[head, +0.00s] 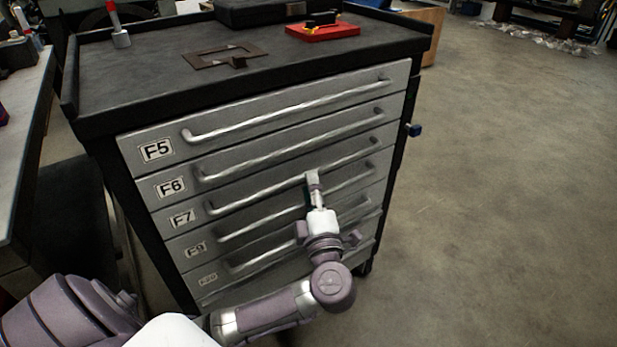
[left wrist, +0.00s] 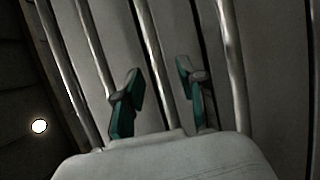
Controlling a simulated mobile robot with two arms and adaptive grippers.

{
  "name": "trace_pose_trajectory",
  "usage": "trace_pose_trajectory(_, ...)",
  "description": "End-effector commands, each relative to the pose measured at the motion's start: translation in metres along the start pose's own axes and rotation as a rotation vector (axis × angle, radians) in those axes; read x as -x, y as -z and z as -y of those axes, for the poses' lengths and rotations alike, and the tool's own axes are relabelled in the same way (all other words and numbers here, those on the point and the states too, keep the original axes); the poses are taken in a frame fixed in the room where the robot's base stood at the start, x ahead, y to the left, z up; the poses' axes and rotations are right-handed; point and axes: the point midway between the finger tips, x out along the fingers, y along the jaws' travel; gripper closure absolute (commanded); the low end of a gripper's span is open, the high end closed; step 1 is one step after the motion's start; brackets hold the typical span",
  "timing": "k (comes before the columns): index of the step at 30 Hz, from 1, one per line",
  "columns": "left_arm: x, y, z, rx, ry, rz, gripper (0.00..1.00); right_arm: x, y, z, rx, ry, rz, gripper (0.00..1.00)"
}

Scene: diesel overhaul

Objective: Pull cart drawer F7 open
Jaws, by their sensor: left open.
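The grey drawer F7 (head: 181,218) is the third from the top of the cart and looks flush with its neighbours. Its long bar handle (head: 258,194) runs across the front. My left gripper (head: 313,180) is at this handle, right of its middle, and hides a short part of it. In the left wrist view, the green fingers (left wrist: 160,92) are apart, with one handle bar (left wrist: 153,50) running between them. I see no clear contact between finger and bar. My right gripper is not in view.
Drawers F5 (head: 157,151) and F6 (head: 171,187) are above, with more drawers below. The black cart top (head: 150,85) carries a red tray (head: 322,33) and a brown plate (head: 222,57). A bench (head: 30,120) stands at the left. The floor (head: 500,200) at the right is clear.

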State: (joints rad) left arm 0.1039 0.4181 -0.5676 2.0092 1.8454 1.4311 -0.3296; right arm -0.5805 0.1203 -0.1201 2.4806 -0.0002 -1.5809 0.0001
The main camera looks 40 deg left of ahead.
Motion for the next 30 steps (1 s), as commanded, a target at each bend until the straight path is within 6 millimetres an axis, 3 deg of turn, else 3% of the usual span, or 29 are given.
trace_pose_trajectory(7,-0.032,0.0,0.0,0.0,-0.003,0.0,0.6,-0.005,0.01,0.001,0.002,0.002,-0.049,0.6)
trace_pose_trajectory(18,-0.037,0.0,0.0,0.001,-0.001,0.0,0.6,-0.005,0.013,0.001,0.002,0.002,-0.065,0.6)
trace_pose_trajectory(26,-0.037,0.0,0.0,0.001,-0.001,0.0,1.0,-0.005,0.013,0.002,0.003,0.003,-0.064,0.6)
trace_pose_trajectory(30,-0.037,0.0,0.0,0.001,0.0,0.0,1.0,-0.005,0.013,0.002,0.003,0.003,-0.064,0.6)
